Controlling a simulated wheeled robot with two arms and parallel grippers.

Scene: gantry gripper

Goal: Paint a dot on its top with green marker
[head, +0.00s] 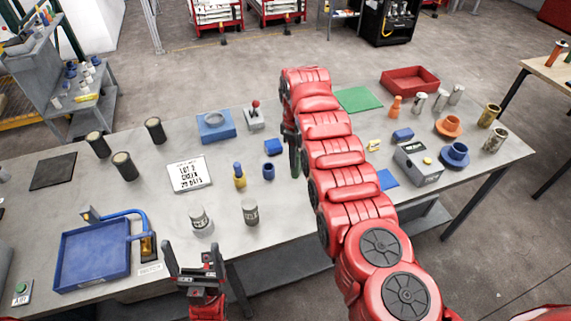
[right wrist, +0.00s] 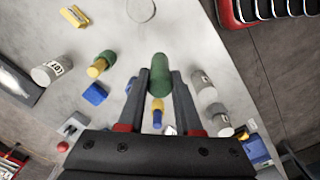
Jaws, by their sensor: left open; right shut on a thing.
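My right gripper (right wrist: 160,78) is shut on the green marker (right wrist: 161,62), which lies between its fingers in the right wrist view. In the head view the marker (head: 296,163) shows as a dark green sliver beside my right arm, mostly hidden. Grey cylinders also show in the right wrist view, one (right wrist: 47,73) left and one (right wrist: 203,87) right of the fingers. My left gripper (head: 192,258) is open and empty, in front of the near table edge.
A blue tray (head: 92,256) is at left. Dark cylinders (head: 124,167) stand behind it. A grey box (head: 418,163) and a red bin (head: 410,80) are at right.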

